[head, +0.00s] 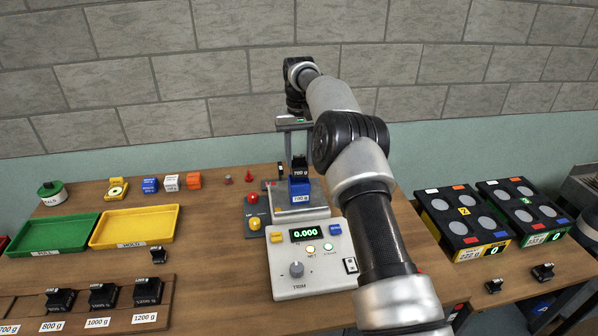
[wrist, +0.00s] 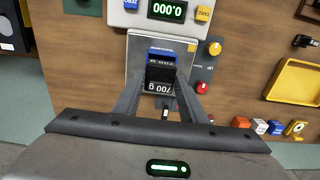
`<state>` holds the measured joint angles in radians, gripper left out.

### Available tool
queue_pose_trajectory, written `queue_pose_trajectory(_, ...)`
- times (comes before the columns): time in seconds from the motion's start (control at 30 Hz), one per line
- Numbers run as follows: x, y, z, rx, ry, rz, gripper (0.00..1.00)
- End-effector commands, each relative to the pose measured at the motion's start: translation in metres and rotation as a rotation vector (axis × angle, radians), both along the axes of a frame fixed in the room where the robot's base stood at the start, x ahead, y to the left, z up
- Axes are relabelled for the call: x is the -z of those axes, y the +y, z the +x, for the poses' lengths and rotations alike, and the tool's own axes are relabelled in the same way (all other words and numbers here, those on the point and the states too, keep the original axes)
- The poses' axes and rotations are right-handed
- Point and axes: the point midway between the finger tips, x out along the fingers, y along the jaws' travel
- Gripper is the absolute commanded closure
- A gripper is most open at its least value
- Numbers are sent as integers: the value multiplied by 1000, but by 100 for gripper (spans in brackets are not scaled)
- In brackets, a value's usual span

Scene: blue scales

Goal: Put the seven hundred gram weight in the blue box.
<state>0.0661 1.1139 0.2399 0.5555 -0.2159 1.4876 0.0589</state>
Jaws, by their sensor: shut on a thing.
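The black weight marked 700 g (head: 300,168) is between the fingers of my gripper (head: 297,160), which is shut on it. In the head view it is upright at the blue box (head: 300,188), which sits on the metal pan of the scale. In the wrist view the weight (wrist: 157,86) shows its 700 g label, with the blue box (wrist: 162,54) around or just below its far side. I cannot tell whether the weight touches the box floor. The scale display (head: 305,233) reads 0.000.
Green (head: 50,236) and yellow (head: 135,227) trays lie at the left. Several black weights stand in a wooden rack (head: 150,318) at the front left. Small coloured cubes (head: 172,182) stand at the back. Two black units with round pads (head: 463,222) stand at the right.

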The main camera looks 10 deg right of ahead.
Motion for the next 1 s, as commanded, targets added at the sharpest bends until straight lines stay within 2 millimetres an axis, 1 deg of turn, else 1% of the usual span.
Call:
queue_pose_trajectory(0.27, 18, 0, 1, 1, -5, 1, 100)
queue_pose_trajectory(0.43, 41, 0, 0, 1, -2, 1, 100)
queue_pose_trajectory(0.5, 46, 0, 1, 1, -4, 1, 100)
queue_pose_trajectory(0.77, 47, 0, 1, 1, -6, 1, 100)
queue_pose_trajectory(1.0, 54, 1, 1, 1, -5, 1, 100)
